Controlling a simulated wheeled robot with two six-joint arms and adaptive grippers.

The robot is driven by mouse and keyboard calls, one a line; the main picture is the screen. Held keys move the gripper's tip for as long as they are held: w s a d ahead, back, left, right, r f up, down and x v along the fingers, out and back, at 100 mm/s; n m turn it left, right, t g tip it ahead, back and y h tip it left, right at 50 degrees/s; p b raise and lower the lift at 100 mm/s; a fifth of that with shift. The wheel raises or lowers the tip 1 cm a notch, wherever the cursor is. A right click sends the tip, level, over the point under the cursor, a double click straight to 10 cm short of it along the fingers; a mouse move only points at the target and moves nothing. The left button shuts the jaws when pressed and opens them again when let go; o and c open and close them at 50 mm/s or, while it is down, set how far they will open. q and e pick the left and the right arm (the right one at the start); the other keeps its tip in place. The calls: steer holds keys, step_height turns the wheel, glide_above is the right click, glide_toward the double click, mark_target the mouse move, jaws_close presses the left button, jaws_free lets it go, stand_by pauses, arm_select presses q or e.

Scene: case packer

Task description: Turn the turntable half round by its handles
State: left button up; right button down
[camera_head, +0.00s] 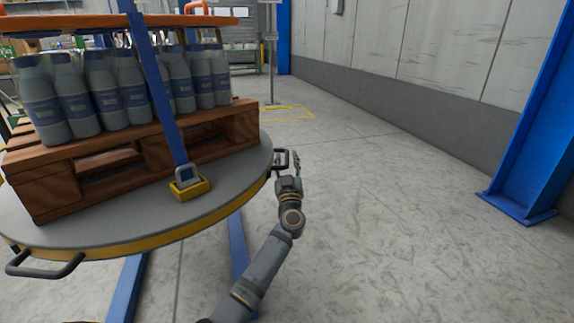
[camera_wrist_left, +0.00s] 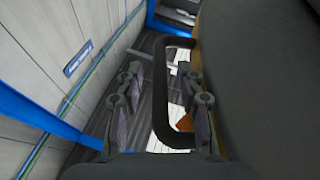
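The round grey turntable (camera_head: 120,226) with a yellow edge fills the left of the head view. A black handle (camera_head: 45,268) sticks out at its near left edge, and another handle (camera_head: 281,160) at its right edge. My left gripper (camera_head: 287,166) is at the right handle. In the left wrist view, my left gripper (camera_wrist_left: 162,95) is open. The outer bar of the black handle (camera_wrist_left: 160,95) lies between its fingers, with gaps visible on both sides. My right gripper is not in view.
A wooden pallet (camera_head: 50,189) with several grey bottles (camera_head: 43,103) stands on the turntable, held by a blue strap (camera_head: 160,85). A blue post (camera_head: 535,120) stands at the right by the grey wall (camera_head: 420,45). The floor between is clear.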

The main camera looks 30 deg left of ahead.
arm_select(q)
jaws_close()
stand_by(0.5)
